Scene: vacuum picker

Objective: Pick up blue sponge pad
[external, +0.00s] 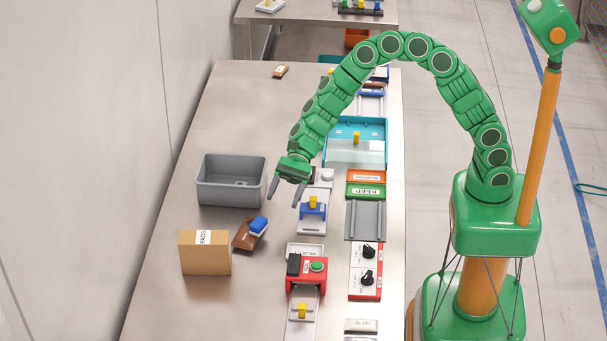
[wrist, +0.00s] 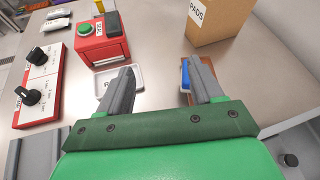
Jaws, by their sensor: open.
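The blue sponge pad (external: 259,223) lies on a brown holder or mat (external: 243,240) on the steel table, beside a cardboard box labelled PADS (external: 205,258). My gripper (external: 284,197) is open and empty above the table, up and to the right of the pad in the external view. In the wrist view the pad (wrist: 185,75) is partly hidden behind the right finger of my gripper (wrist: 164,80). Nothing is between the fingers.
A grey bin (external: 231,190) stands left of my gripper. A red device with a green button (external: 306,273) and a knob panel (external: 366,270) stand on the right. A blue-and-yellow fixture (external: 312,208) is close to my gripper. The table's upper left is mostly clear.

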